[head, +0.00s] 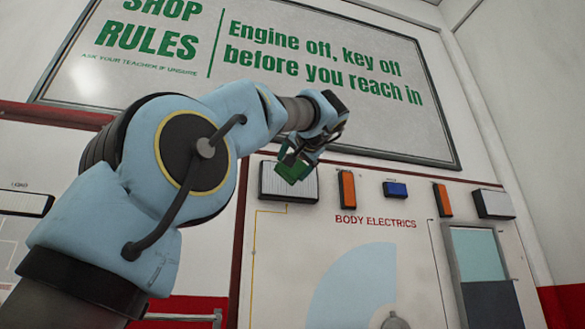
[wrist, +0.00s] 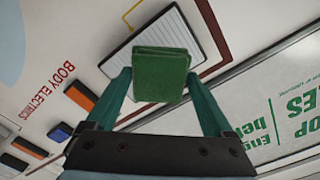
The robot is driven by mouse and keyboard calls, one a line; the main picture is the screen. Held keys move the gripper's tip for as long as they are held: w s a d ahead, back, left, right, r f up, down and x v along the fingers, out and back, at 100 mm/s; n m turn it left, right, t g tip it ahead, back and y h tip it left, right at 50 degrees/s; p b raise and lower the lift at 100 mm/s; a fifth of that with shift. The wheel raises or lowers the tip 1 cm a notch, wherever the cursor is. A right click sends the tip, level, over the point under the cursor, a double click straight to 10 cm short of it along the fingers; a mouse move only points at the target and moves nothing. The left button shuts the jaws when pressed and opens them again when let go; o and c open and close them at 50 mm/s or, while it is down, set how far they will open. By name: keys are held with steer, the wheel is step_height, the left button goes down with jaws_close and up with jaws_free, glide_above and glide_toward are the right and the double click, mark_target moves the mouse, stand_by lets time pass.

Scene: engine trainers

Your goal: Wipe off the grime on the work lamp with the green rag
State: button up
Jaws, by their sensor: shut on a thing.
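My gripper (head: 293,158) is shut on the green rag (head: 294,173), a folded square pad. In the wrist view the rag (wrist: 161,68) sits between the two green fingers of the gripper (wrist: 158,82). Behind it is a white ribbed rectangular lamp (head: 279,187), left of the orange lamps on the panel. I take it to be the work lamp; it also shows in the wrist view (wrist: 193,34). The rag covers part of this lamp in both views. I cannot tell whether they touch. No grime shows clearly on its visible part.
On the BODY ELECTRICS panel (head: 464,207), orange lamps (head: 347,190) (head: 442,200) flank a blue lamp (head: 395,189). Another white lamp (head: 493,204) is at the right. A framed rules sign (head: 330,110) hangs above. The space before the panel looks clear.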

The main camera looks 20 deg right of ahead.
steer(key=shift+s, duration=0.1)
steer(key=shift+s+a+b, duration=0.15)
steer(key=shift+s+b, duration=0.55)
steer(key=shift+s, duration=0.7)
